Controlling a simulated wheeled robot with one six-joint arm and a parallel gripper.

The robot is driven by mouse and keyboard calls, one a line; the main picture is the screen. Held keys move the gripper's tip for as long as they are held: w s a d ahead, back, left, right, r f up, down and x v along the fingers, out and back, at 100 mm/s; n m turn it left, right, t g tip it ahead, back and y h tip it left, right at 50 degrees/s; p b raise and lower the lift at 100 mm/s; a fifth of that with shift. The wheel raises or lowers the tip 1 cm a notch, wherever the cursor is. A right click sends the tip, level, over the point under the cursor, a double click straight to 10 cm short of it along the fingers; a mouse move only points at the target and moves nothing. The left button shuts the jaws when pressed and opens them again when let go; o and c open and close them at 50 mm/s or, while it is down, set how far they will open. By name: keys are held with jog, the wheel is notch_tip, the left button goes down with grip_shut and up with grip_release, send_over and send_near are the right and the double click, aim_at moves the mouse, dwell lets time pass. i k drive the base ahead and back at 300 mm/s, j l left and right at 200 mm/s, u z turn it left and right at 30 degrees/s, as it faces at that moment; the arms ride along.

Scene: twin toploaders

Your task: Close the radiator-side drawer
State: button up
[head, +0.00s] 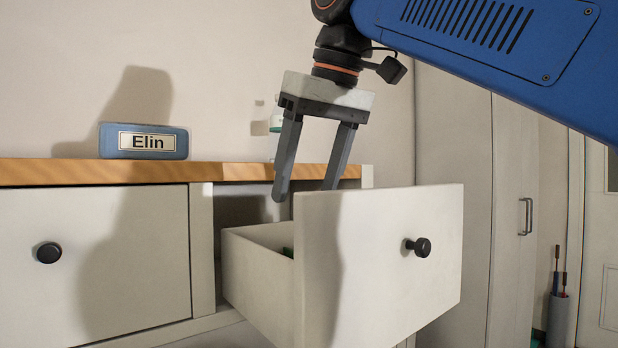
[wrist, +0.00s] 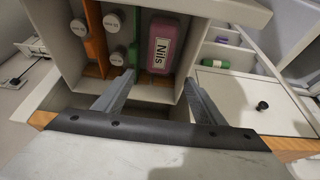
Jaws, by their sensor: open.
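The right-hand drawer (head: 395,275) stands pulled well out, its white front with a dark knob (head: 422,247) to the right. It is the only drawer I see open; no radiator is in view, so I cannot confirm its side. In the wrist view the open drawer (wrist: 228,10) holds white-capped bottles (wrist: 112,22), an orange divider-like piece (wrist: 95,40) and a pink item labelled Nils (wrist: 162,45). My gripper (head: 304,190) is open and empty, pointing down behind the drawer front; one fingertip is partly hidden by it. Its fingers (wrist: 160,82) also show in the wrist view.
The left drawer (head: 120,260) is shut, under the wooden top (head: 90,172) with a blue Elin nameplate (head: 143,141). A tall cabinet (head: 455,130) stands to the right. In the wrist view, white compartments (wrist: 235,55) hold a green item (wrist: 214,64).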

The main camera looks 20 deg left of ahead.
aim_at(372, 268)
jog(key=k, duration=1)
